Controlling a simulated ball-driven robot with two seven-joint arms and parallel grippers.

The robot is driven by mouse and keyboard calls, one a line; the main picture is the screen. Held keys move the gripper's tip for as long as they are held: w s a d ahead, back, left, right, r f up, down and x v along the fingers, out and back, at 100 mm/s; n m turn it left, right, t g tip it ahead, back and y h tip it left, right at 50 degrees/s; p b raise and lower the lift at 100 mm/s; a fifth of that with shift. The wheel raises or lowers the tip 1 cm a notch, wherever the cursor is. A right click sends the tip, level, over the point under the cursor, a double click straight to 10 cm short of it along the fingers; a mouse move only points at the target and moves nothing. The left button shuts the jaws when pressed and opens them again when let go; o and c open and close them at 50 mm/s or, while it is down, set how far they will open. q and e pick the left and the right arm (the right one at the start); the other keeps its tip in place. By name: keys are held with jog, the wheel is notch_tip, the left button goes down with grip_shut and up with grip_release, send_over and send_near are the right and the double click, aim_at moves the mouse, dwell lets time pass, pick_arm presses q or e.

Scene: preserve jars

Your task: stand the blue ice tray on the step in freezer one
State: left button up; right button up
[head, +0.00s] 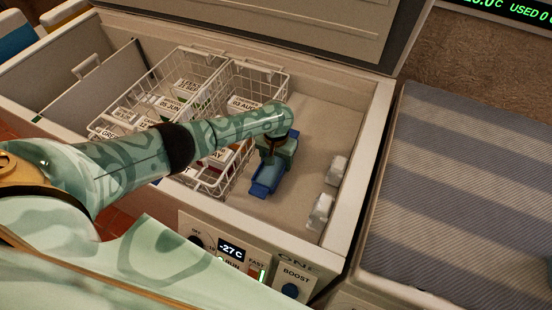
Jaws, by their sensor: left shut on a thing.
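My left arm reaches over the open freezer one, and my left gripper (272,166) points down, shut on the blue ice tray (265,185). The tray shows as a small blue piece below the gripper; part of it is hidden by the gripper. It is over the pale step (303,130) at the right end of the freezer, close to the wire baskets. I cannot tell whether it touches the step. My right gripper is not in view.
Wire baskets (262,70) with labelled packs stand left of the step, partly behind my arm. Two small white objects (337,170) (319,212) sit along the right wall. The raised lid (300,25) is at the back. The step's back part is bare.

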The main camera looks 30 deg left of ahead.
pick_arm(q)
jog(key=shift+f, duration=0.5)
jog(key=o, duration=1.3)
jog(key=shift+r, duration=0.1)
notch_tip(320, 180, up, 16)
jog(key=p, duration=0.9)
jog(key=shift+r, duration=0.15)
